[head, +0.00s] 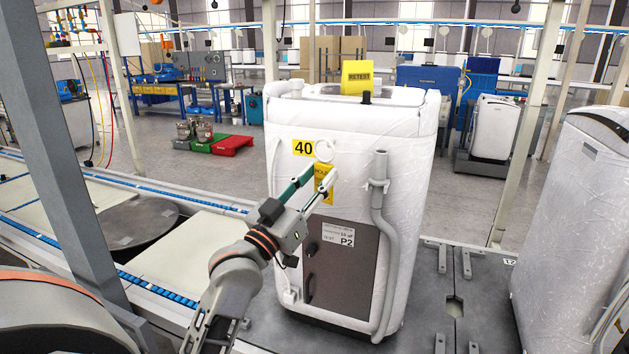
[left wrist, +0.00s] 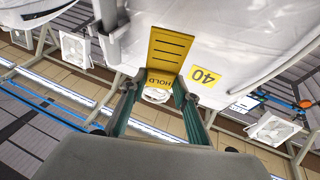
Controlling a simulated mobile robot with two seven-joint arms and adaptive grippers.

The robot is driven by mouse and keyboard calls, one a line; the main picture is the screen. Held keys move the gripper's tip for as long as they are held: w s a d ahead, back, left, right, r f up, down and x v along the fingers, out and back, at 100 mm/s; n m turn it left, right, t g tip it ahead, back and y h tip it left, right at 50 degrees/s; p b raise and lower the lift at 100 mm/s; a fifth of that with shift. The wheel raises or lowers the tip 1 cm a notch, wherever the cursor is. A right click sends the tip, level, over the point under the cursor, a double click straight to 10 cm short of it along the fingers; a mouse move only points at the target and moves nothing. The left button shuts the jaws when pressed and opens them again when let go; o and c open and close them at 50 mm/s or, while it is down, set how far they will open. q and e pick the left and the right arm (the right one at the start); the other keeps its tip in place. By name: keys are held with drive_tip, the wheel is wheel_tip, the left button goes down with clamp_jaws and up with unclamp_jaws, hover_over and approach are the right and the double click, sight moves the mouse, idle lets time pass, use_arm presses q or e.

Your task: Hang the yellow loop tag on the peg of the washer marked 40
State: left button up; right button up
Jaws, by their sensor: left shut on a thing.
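The washer marked 40 (head: 352,120) stands upright, wrapped in white film, with a yellow 40 label (head: 303,148) high on its front. The label shows upside down in the left wrist view (left wrist: 205,76). My left gripper (head: 322,179) is shut on the yellow tag (head: 324,196), in front of the washer just below and right of the label. The tag reads HOLD in the left wrist view (left wrist: 168,52). A round white piece (head: 323,150) shows just above the tag; I cannot tell whether it is a loop or part of the peg. No peg is clearly visible. My right gripper is out of view.
A yellow RETEST card (head: 357,77) stands on the washer's top. A grey hose (head: 380,220) runs down its front right, beside a dark panel (head: 342,262) marked P2. Another wrapped washer (head: 575,200) stands at right. A conveyor (head: 170,255) lies at left.

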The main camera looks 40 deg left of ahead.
sight(318, 178)
use_arm(q)
drive_tip(key=shift+w+a+f, duration=0.1)
drive_tip(key=shift+w+a, duration=0.1)
drive_tip(key=shift+w, duration=0.6)
drive_tip(key=shift+w+a+f, duration=0.1)
drive_tip(key=shift+w+a, duration=0.1)
drive_tip(key=shift+w, duration=0.55)
drive_tip(key=shift+w+a+f, duration=0.15)
drive_tip(key=shift+w+f, duration=0.35)
drive_tip(key=shift+w, duration=0.15)
drive_tip(key=o, duration=1)
drive_tip(key=shift+f, duration=0.1)
drive_tip(key=v, duration=1.2)
